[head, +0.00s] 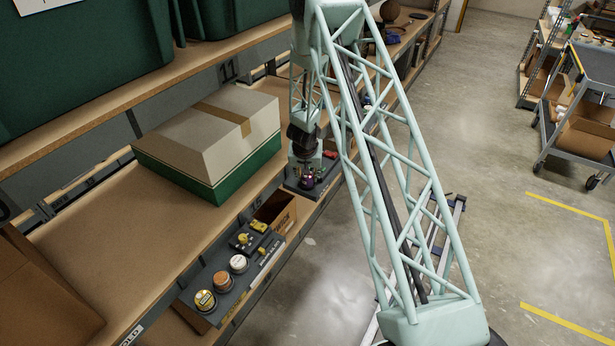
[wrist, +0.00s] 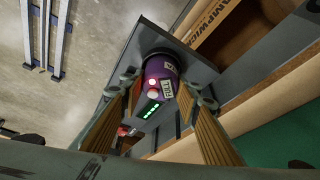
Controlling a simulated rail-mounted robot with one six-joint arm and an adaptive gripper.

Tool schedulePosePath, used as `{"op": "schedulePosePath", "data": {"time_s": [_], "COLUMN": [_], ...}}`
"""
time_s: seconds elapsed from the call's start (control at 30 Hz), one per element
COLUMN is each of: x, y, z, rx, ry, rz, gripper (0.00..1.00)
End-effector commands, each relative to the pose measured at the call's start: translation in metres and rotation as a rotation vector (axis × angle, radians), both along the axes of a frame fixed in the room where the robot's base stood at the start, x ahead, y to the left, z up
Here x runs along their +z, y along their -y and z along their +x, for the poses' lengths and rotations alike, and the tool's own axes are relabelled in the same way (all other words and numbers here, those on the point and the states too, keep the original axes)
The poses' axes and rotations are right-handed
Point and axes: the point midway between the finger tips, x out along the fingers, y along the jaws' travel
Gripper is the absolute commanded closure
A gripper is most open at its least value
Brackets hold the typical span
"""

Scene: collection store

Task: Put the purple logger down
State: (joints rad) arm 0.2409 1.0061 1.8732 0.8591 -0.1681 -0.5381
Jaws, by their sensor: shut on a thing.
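The purple logger (wrist: 155,70) is a round-ended purple device with a red light, a pale knob, a lit green display and a "FULL" label. In the wrist view my gripper (wrist: 168,92) has its wood-coloured fingers on either side of it and is shut on it. In the head view the gripper (head: 305,172) points down over a small dark grey tray (head: 294,185) on the shelf edge, with a bit of the purple logger (head: 306,181) showing below it. The tray (wrist: 197,68) lies behind the logger in the wrist view. I cannot tell whether they touch.
A red item (head: 330,154) is beside the gripper. A large green-and-white box (head: 208,140) stands left of the gripper. The aisle floor is open to the right.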

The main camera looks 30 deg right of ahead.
Motion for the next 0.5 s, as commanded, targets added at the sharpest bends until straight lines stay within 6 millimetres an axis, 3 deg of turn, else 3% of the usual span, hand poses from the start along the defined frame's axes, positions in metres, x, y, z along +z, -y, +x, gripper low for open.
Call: {"op": "schedulePosePath", "data": {"time_s": [0.3,0.33,0.5], "x": [-0.0066,-0.0067,-0.0062], "y": [0.0,0.0,0.0], "z": [0.0,0.0,0.0], "rx": [0.0,0.0,0.0], "ry": [0.0,0.0,0.0], "rz": [0.0,0.0,0.0], "gripper": [0.82,0.69,0.57]}}
